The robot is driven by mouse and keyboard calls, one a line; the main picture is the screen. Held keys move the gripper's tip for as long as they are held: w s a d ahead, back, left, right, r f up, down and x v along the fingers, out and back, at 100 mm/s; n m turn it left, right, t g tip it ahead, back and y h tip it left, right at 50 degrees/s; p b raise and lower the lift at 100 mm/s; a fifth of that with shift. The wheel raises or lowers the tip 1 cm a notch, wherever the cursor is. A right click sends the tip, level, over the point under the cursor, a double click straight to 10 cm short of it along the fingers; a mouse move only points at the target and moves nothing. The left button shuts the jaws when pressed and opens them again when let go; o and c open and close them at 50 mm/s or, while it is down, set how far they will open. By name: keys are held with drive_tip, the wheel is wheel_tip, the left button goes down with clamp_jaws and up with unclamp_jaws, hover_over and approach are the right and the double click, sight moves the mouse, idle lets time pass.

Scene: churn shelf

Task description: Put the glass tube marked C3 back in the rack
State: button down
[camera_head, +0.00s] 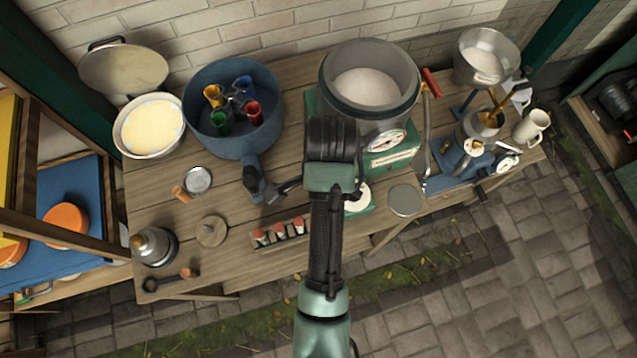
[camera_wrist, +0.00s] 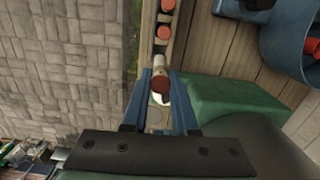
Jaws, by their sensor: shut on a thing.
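The tube rack (camera_head: 283,238) lies near the front edge of the wooden bench, with several red-capped tubes (camera_head: 262,236) upright in it. In the wrist view, the rack (camera_wrist: 155,45) runs up from the middle, and red caps (camera_wrist: 163,31) show along it. My gripper (camera_wrist: 162,88) has its two blue fingers shut on a glass tube with a darker red cap (camera_wrist: 160,83), at the rack's near end. I cannot read its mark, and its lower end is hidden. I cannot tell whether it touches the rack. In the head view my own arm hides the gripper.
A wooden lid (camera_head: 211,230) lies to the left. Pavement lies beyond the front edge.

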drive_tip(key=shift+w+f+m, duration=0.2)
drive_tip(key=shift+m, duration=0.1)
drive_tip(key=f, duration=0.4)
drive_tip(key=shift+s+f+p, duration=0.3)
drive_tip(key=shift+f+p, duration=0.1)
drive_tip(key=shift+w+f, duration=0.15)
drive_tip(key=shift+f, duration=2.15)
drive_tip(key=shift+f, duration=0.15)
drive_tip(key=c, duration=0.7)
unclamp_jaws()
